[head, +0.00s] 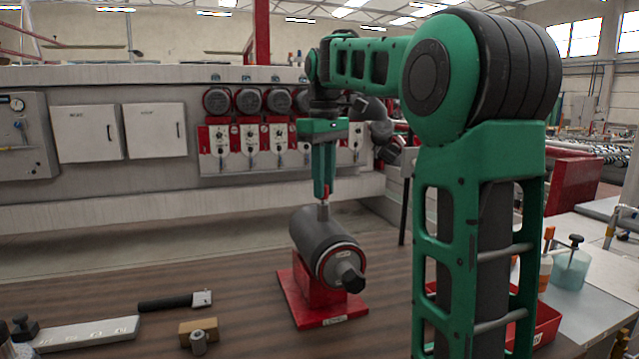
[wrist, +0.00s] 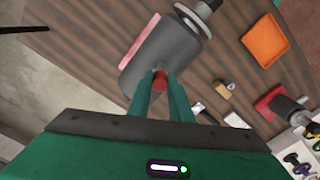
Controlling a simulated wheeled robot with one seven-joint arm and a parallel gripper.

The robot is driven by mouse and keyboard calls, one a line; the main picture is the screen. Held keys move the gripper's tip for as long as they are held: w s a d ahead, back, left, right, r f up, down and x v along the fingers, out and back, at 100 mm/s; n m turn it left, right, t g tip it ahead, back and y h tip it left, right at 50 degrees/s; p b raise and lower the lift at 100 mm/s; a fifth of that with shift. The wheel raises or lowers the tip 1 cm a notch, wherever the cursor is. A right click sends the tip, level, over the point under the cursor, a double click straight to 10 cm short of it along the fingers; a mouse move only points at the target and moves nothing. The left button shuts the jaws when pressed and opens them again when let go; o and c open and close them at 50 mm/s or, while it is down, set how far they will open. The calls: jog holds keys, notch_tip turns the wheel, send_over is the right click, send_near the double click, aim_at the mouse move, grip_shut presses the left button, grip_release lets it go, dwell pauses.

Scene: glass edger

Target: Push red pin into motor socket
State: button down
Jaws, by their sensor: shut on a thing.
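The red pin (head: 325,192) is held upright between the fingertips of my gripper (head: 325,188). Its red head also shows between the fingers in the wrist view (wrist: 160,80). The grey cylindrical motor (head: 318,230) lies on its side on a red stand (head: 300,300) on the wooden table. My gripper is shut on the pin directly above the top of the motor. A thin grey shank shows below the red head and meets the motor's upper surface. The socket is hidden, so I cannot tell how deep the pin sits. The motor body also shows in the wrist view (wrist: 150,60).
A black-handled tool (head: 170,302), a small cardboard block (head: 198,328) and a grey bar (head: 85,333) lie on the left of the table (head: 230,265). In the wrist view, an orange tray (wrist: 265,40) and a red stand with a grey part (wrist: 270,98) are at the right.

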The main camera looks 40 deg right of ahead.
jog(key=shift+f, duration=0.55)
jog(key=c, duration=1.5)
grip_release()
jog(key=shift+c, duration=0.2)
notch_tip(320, 180, up, 11)
jog(key=shift+f, duration=0.15)
jog(key=shift+w, duration=0.1)
